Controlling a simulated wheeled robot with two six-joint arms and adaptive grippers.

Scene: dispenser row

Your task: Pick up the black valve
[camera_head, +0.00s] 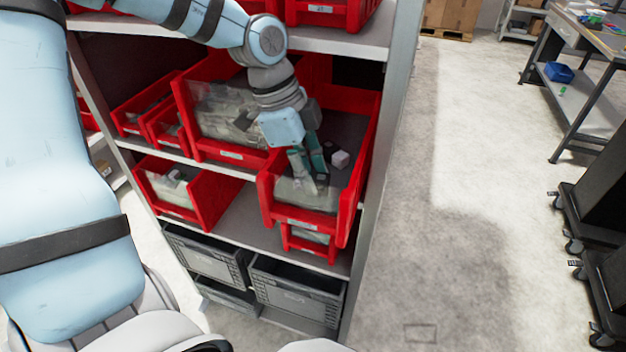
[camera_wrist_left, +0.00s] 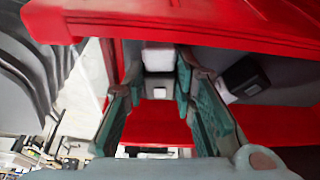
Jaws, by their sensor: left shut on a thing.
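My left gripper (camera_head: 311,172) reaches down into a red bin with a clear front panel (camera_head: 360,190) on the middle shelf. In the left wrist view its two teal fingers (camera_wrist_left: 160,95) are shut on a small grey-and-white block (camera_wrist_left: 158,85) with a pale square on its face. I cannot tell if this block is the black valve. A black piece with a white part (camera_wrist_left: 246,76) lies in the bin to the right of the fingers, apart from them. In the head view a small whitish cube (camera_head: 341,159) shows beside the fingers. My right gripper is not in view.
Another red bin (camera_head: 181,95) stands left of my gripper, and smaller red bins (camera_head: 217,198) sit below. Grey crates (camera_head: 297,290) fill the bottom. The rack's right post (camera_head: 386,130) is close to the bin.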

